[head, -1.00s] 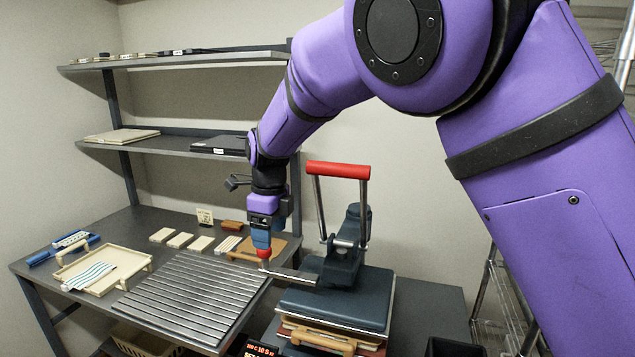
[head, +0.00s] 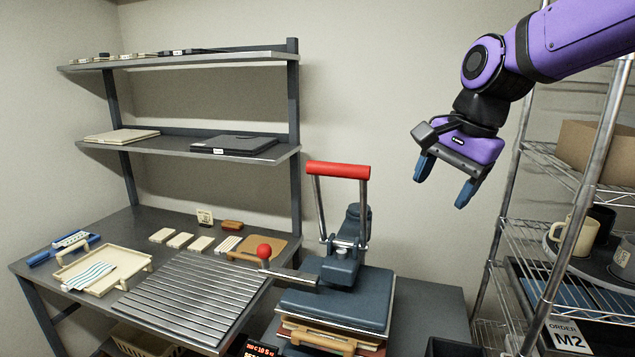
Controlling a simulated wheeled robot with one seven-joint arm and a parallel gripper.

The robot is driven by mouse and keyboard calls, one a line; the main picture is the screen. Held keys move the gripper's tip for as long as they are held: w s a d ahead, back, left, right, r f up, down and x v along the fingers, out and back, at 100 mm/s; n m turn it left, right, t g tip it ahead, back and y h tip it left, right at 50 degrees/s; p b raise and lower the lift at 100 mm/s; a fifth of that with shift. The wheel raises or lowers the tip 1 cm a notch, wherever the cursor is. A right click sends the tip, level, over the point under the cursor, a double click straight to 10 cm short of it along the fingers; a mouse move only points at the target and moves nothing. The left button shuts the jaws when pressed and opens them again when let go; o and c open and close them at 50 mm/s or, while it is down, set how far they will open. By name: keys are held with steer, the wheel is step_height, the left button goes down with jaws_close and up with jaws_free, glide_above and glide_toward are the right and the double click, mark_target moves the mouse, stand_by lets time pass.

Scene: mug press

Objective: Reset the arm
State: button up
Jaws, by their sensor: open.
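My gripper (head: 443,188) is at the upper right of the head view, in the air in front of the bare wall. Its two blue fingers are apart with nothing between them. My purple arm (head: 575,40) reaches in from the upper right corner. The press (head: 338,298) stands below and to the left of my gripper, clear of it. Its red handle bar (head: 338,170) is raised. A red ball knob (head: 264,252) sits at the end of a metal lever by the slatted plate.
A slatted metal plate (head: 190,300) and a cream tray (head: 100,268) with a striped cloth lie on the bench at left. Dark wall shelves (head: 190,142) stand behind. A wire rack (head: 525,240) with mugs, including a cream mug (head: 575,233), stands at right.

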steer(key=s+d+f+n+t+h, duration=0.1)
steer(key=s+d+n, duration=0.3)
steer(key=s, duration=0.5)
steer(key=s+d+n+t+h, duration=0.1)
steer(key=s+d+n+t, duration=0.1)
steer(key=s+d+n, duration=0.3)
steer(key=s+d, duration=0.1)
steer(key=s, duration=0.3)
steer(key=shift+d+f+n, duration=0.25)
steer(key=shift+f+n, duration=0.05)
steer(key=shift+f, duration=0.1)
